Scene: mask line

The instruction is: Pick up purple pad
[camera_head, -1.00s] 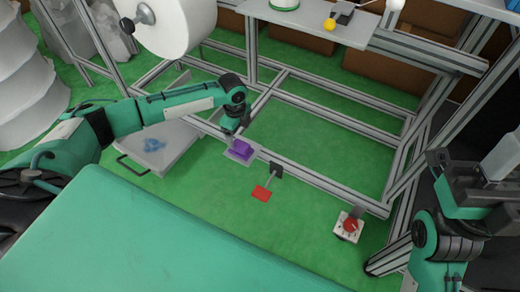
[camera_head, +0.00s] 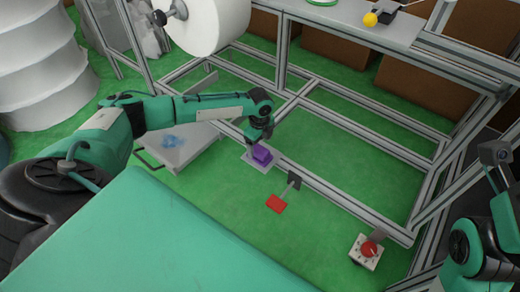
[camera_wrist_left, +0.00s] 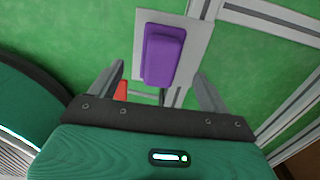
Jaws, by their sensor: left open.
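The purple pad (camera_head: 262,156) is a small purple block on a grey plate (camera_head: 248,162) fixed to the frame's lower rail. It also shows in the left wrist view (camera_wrist_left: 162,55), upper middle, on its light grey plate (camera_wrist_left: 192,40). My left gripper (camera_head: 258,138) is just above and beside the pad in the head view. In the left wrist view its two fingers (camera_wrist_left: 158,88) are spread apart and empty, with the pad ahead of them, between their lines. No contact with the pad shows. My right arm (camera_head: 485,235) is at the right edge; its gripper fingers are not visible.
A red pad (camera_head: 277,204) on a bracket is right of the purple pad. A box with a red knob (camera_head: 369,249) is farther right. A grey tray (camera_head: 185,150) lies left, beneath my left arm. Aluminium rails (camera_head: 345,190) cross the area, with green floor between them.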

